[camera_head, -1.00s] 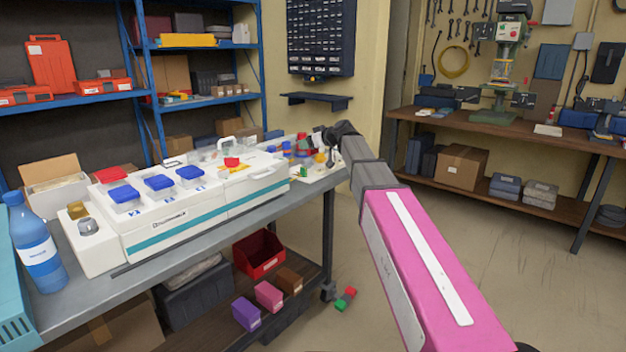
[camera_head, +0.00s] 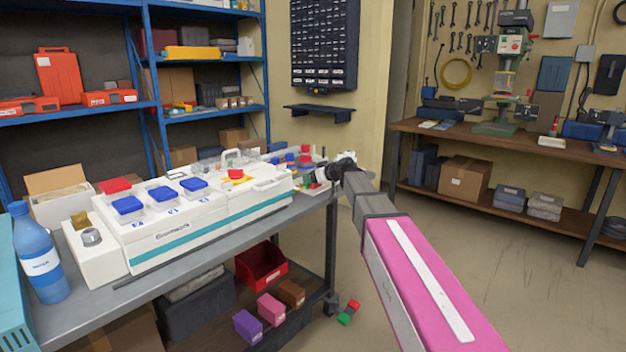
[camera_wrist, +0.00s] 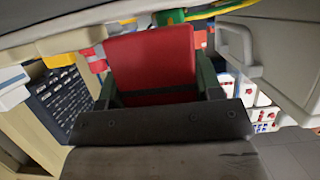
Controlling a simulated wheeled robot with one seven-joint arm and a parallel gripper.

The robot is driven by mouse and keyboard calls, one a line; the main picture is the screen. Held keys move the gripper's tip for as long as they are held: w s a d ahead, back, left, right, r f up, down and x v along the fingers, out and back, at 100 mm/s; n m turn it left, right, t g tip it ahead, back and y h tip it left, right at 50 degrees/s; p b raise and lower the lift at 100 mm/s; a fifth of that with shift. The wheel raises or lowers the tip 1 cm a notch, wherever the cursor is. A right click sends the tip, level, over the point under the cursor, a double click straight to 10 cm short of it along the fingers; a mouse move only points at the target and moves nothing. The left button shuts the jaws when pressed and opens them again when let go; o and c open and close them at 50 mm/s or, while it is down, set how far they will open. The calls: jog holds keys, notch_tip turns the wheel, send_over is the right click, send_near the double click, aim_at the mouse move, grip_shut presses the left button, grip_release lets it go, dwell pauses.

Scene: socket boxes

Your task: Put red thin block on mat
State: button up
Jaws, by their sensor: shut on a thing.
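The red thin block (camera_wrist: 152,60) fills the middle of the wrist view. It sits between the two dark fingers of my gripper (camera_wrist: 155,75), which are shut on it. In the head view my gripper (camera_head: 328,170) is small at the far right end of the bench, among coloured pieces. I cannot pick out the held block surely there. A pale flat patch (camera_head: 313,189) by my gripper may be the mat; my wrist and the pieces hide much of it. I cannot tell whether the block touches it.
A green piece (camera_wrist: 176,38) stands just beyond the block in the wrist view. A long white case (camera_head: 190,232) with blue-lidded boxes covers most of the bench. A blue bottle (camera_head: 38,255) stands at left. Red and green blocks (camera_head: 348,312) lie on the floor.

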jog(key=shift+f, duration=0.35)
jog(key=shift+f, duration=0.15)
jog(key=o, duration=1)
jog(key=shift+o, duration=0.2)
